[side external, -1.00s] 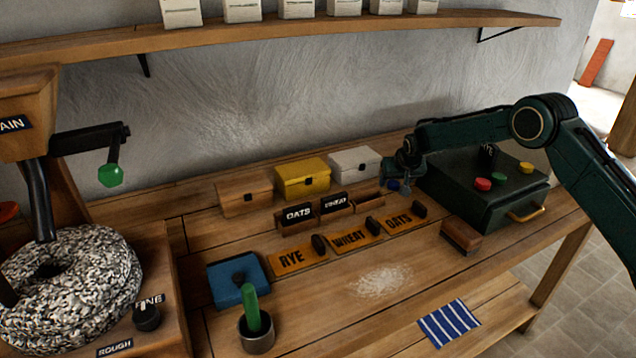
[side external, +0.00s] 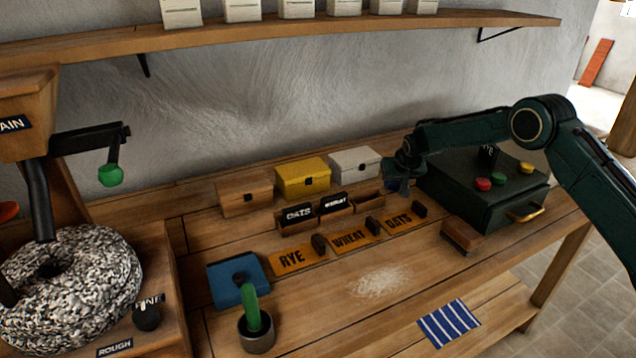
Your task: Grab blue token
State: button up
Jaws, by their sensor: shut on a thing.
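My gripper (side external: 398,180) points down at the back of the bench, just left of the dark green box. It is shut on the blue token (side external: 394,186), which shows only as a small blue patch at the fingertips. The fingers and wrist hide most of the token. I cannot tell whether it still touches the bench top. A red token (side external: 483,184), a green token (side external: 499,179) and a yellow token (side external: 526,168) lie on top of the dark green box (side external: 480,206).
Label holders marked OATS (side external: 299,213) and WHEAT (side external: 335,201) stand left of my gripper. Behind them are wooden, yellow (side external: 303,178) and white (side external: 354,162) boxes. Orange RYE, WHEAT and OATS plates lie in front. A wooden brush-like block (side external: 461,237) sits below the green box.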

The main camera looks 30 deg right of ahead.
aim_at(396, 185)
jog(key=shift+r, duration=0.1)
notch_tip(396, 185, up, 20)
dwell(0.9)
jog(key=shift+d, duration=0.1)
dwell(0.4)
